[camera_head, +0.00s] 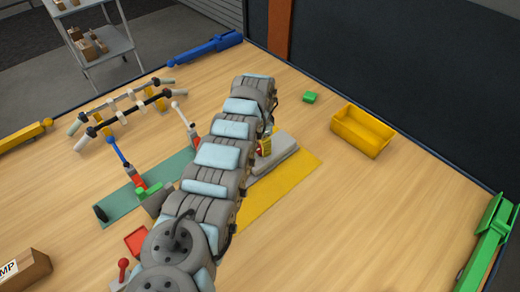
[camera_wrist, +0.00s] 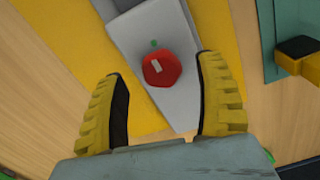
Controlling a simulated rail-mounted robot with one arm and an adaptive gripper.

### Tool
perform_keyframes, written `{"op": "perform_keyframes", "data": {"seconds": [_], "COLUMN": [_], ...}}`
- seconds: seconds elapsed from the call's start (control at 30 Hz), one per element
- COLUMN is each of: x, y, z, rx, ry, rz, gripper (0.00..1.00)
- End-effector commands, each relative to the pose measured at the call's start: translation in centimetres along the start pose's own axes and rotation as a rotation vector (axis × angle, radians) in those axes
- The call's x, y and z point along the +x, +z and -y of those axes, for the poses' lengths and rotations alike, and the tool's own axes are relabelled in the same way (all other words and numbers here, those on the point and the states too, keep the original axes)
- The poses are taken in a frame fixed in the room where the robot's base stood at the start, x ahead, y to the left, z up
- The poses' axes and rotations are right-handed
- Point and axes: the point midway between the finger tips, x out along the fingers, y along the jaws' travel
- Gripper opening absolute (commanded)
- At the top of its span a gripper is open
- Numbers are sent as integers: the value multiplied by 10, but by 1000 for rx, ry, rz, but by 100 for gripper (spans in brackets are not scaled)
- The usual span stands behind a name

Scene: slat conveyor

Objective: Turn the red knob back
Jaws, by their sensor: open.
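The red knob (camera_wrist: 162,70) sits on a grey panel (camera_wrist: 140,30) in the wrist view. It has a small pale mark on its face, and a green dot lies on the panel just above it. My gripper (camera_wrist: 160,95) is open, with one yellow finger on each side below the knob. The knob lies between and slightly beyond the fingertips, and no contact shows. In the head view the grey panel (camera_head: 284,153) lies on a yellow mat (camera_head: 292,178).
A yellow bin (camera_head: 362,131) and a green block (camera_head: 310,97) stand to the right. A teal mat (camera_head: 122,203) with upright levers lies left of my arm. A rack of bars (camera_head: 125,108) stands behind it.

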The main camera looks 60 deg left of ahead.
Motion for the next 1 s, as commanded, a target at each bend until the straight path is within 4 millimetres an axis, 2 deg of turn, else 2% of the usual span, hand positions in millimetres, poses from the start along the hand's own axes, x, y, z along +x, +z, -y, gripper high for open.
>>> {"op": "perform_keyframes", "data": {"seconds": [0.03, 0.2, 0.57, 0.67, 0.8, 1.0], "x": [10, 21, 24, 23, 24, 24], "y": [-1, -1, -1, -1, -1, 0], "z": [0, 0, 1, 1, 1, 1], "rx": [1, 2, 0, 0, 0, 0], "ry": [0, -2, -2, -2, -2, -2], "rz": [1, -2, -2, -2, -2, -2], "gripper": [71, 71, 71, 47, 7, 6]}}
